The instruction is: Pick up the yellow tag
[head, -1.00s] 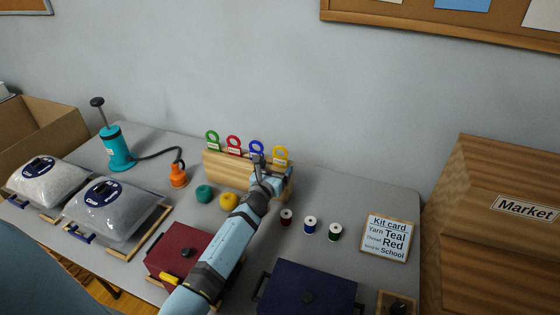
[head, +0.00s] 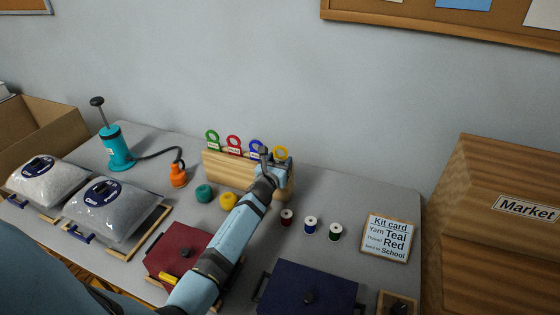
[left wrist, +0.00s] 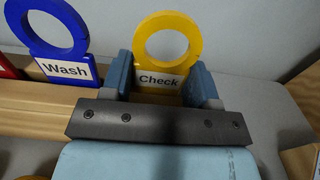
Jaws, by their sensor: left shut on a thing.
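The yellow tag (head: 281,152) is a ring with a white label. In the left wrist view the yellow tag (left wrist: 166,52) reads "Check" and stands upright in the wooden rack (left wrist: 40,98). My left gripper (left wrist: 164,85) has one finger on each side of the tag's label and is shut on it. In the head view my left gripper (head: 272,164) is at the right end of the rack (head: 228,166) and hides the tag's lower part. My right gripper is not in view.
Blue (head: 257,147), red (head: 234,143) and green (head: 212,139) tags stand left of the yellow one. Yarn balls (head: 204,193), thread spools (head: 309,225), a kit card (head: 388,238) and red (head: 182,250) and navy (head: 308,290) boxes lie in front.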

